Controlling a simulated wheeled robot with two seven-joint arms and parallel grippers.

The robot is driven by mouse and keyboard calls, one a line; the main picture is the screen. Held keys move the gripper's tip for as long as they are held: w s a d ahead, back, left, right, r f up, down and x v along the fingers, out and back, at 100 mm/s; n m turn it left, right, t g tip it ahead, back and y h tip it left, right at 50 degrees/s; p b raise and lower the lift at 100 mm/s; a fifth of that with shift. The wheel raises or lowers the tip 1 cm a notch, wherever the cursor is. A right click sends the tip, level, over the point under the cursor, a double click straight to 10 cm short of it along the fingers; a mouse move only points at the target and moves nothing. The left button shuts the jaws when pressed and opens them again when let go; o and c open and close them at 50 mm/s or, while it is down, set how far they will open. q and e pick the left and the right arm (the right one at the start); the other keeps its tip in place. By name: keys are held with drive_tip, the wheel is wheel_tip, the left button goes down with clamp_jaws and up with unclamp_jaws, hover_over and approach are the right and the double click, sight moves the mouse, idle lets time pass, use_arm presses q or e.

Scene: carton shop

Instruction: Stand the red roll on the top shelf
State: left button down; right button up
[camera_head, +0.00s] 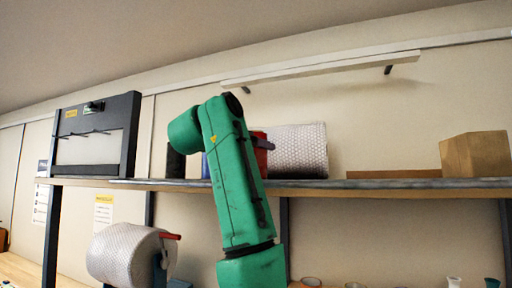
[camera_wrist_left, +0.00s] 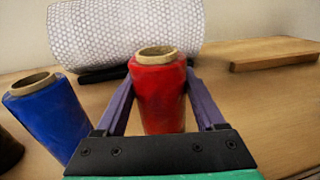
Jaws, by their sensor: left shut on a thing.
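The red roll (camera_wrist_left: 160,95) is upright, with a brown cardboard core showing at its top. My left gripper (camera_wrist_left: 160,78) is shut on it, a purple finger on each side. In the head view the red roll (camera_head: 260,152) shows partly behind my green arm, above the top shelf (camera_head: 400,186). I cannot tell whether its base touches the board. A blue roll (camera_wrist_left: 48,112) stands to its left in the wrist view. My right gripper is not in view.
A large bubble-wrap roll (camera_head: 298,150) lies just behind the red roll. A dark roll (camera_head: 175,162) stands left of the blue one. A flat brown board (camera_head: 393,174) and a carton (camera_head: 475,155) are at the right. Some shelf surface in front of the board is clear.

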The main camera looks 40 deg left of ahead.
use_arm(q)
drive_tip(key=shift+w+f, duration=0.3)
drive_tip(key=shift+f, duration=0.1)
unclamp_jaws()
drive_tip(key=shift+s+r, duration=0.1)
drive_tip(key=shift+s, duration=0.2)
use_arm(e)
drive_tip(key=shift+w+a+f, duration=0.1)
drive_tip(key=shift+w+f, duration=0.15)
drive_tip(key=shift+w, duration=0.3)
use_arm(q)
drive_tip(key=shift+b, duration=0.3)
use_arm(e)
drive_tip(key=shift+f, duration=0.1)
